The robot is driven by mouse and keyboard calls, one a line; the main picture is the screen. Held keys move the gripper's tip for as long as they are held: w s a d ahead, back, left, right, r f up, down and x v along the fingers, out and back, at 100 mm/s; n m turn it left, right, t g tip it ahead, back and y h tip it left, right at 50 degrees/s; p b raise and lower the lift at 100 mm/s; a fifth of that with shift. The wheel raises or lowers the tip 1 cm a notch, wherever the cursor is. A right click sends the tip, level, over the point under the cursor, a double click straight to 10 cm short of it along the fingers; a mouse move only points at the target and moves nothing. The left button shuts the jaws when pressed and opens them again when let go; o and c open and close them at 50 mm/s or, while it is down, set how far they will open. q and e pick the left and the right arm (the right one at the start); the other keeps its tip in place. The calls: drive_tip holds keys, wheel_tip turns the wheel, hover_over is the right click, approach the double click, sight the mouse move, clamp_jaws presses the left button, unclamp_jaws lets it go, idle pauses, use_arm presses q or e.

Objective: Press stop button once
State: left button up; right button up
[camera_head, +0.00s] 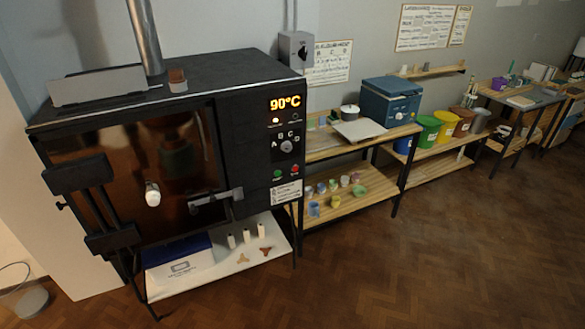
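The black kiln (255,90) stands at the left, with a control panel on its right front. The red button (294,169), which looks like the stop button, sits low on the panel, right of a green button (278,174). Their small labels are too blurred to read. Above them is a round dial (287,146) with letters A to D around it. Nothing covers the red button. Neither of my grippers is in view.
A latch handle (215,198) and a white plug (152,194) stick out from the kiln front. A grey switch box (296,50) hangs on the wall. A wooden bench (345,145) with a blue box (390,100) stands to the right. The floor (430,250) in front is clear.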

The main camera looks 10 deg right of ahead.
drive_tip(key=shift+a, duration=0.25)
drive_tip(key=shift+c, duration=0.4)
